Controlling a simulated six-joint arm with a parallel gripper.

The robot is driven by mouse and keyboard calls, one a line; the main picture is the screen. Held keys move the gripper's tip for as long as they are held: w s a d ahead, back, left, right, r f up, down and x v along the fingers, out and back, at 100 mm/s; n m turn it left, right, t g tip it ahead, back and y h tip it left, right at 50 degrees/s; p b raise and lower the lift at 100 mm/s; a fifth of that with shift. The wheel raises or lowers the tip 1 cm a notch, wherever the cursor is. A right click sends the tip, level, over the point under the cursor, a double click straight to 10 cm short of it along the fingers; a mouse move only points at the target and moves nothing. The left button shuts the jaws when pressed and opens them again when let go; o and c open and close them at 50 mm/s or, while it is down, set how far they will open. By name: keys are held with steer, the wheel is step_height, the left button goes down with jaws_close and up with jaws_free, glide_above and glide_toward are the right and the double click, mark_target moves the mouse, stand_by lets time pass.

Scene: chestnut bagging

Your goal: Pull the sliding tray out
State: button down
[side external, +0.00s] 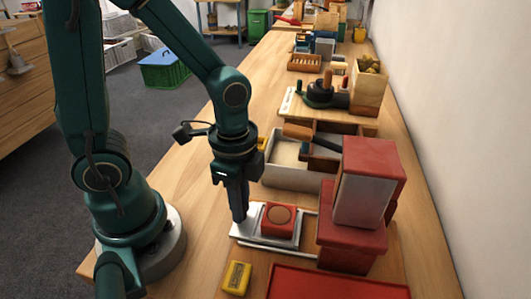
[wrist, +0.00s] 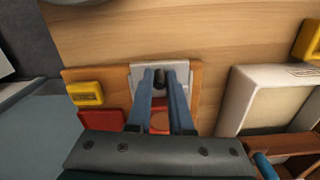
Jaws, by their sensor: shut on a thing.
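The sliding tray (side external: 247,229) is a pale grey plate in the side external view, sticking out to the left of a red stand with a white box (side external: 362,198). A red block with a round brown top (side external: 279,219) sits on it. My gripper (side external: 239,218) points down at the tray's left end. In the wrist view, the tray (wrist: 141,76) lies under my fingers, and my gripper (wrist: 160,76) is shut on a small dark knob (wrist: 159,79) at the tray's end. The red block is partly hidden behind the fingers there.
A yellow block (side external: 237,278) and a flat red tray (side external: 330,285) lie in front. A white bin (side external: 285,177) and a brown divided box (side external: 325,161) stand behind. A wooden box (side external: 368,88) is farther back. Bare table lies left of the sliding tray.

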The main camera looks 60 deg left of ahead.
steer(key=shift+s+a, duration=0.1)
steer(key=shift+a, duration=0.05)
steer(key=c, duration=0.8)
jaws_free()
steer(key=shift+r, duration=2.55)
